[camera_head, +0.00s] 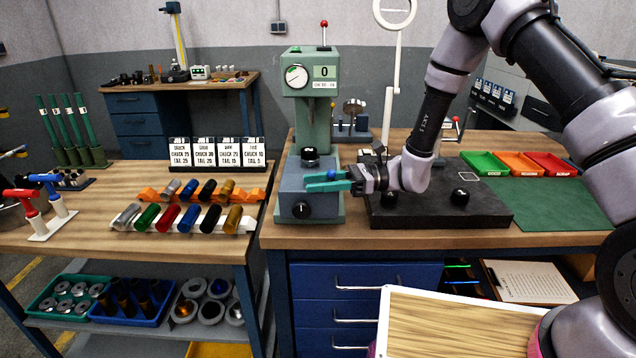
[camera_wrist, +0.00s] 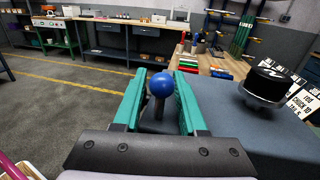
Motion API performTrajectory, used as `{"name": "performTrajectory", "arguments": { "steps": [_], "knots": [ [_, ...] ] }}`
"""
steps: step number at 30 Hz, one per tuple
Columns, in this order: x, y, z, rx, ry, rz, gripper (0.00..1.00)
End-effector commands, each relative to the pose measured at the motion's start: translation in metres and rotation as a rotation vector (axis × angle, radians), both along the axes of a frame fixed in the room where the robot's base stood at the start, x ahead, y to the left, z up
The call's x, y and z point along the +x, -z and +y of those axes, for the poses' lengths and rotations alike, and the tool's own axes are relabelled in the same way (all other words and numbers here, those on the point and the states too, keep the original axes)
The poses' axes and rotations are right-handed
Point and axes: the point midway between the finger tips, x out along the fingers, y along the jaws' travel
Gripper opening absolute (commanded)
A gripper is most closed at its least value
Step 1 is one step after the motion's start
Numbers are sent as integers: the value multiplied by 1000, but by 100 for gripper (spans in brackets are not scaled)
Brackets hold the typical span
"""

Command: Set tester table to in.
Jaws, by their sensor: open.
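The tester (camera_head: 311,125) is a green and blue column machine with a dial gauge, a "0" display and a red-topped lever. Its blue base (camera_head: 290,205) carries a black-topped round piece (camera_head: 309,155) and a black front knob (camera_head: 301,210). The round piece also shows at the right in the wrist view (camera_wrist: 266,80). A blue ball knob (camera_wrist: 161,84) on a short dark stem stands at the tester's side. My gripper (camera_head: 328,181) has teal fingers, open on either side of the ball; gaps show beside it. The stem's lower end is hidden.
A black plate (camera_head: 430,212) with black knobs lies under my wrist. Coloured trays (camera_head: 485,164) and a green mat (camera_head: 562,204) lie to the right. Racks of coloured cylinders (camera_head: 170,218) stand on the left bench. A ring lamp's post (camera_head: 391,90) rises behind my gripper.

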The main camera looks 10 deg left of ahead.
Motion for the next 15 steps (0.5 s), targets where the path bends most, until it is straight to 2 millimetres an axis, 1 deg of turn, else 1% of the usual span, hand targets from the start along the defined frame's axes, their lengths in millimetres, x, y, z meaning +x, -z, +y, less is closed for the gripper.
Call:
{"name": "performTrajectory", "arguments": {
  "steps": [4, 5, 6, 7, 8, 15],
  "knots": [
    [0, 0, 0, 0, 0, 0, 41],
    [0, 0, 0, 0, 0, 0, 33],
    [0, 0, 0, 0, 0, 0, 18],
    [0, 0, 0, 0, 0, 0, 7],
    [0, 0, 0, 0, 0, 0, 0],
    [0, 0, 0, 0, 0, 0, 0]
  ]
}}
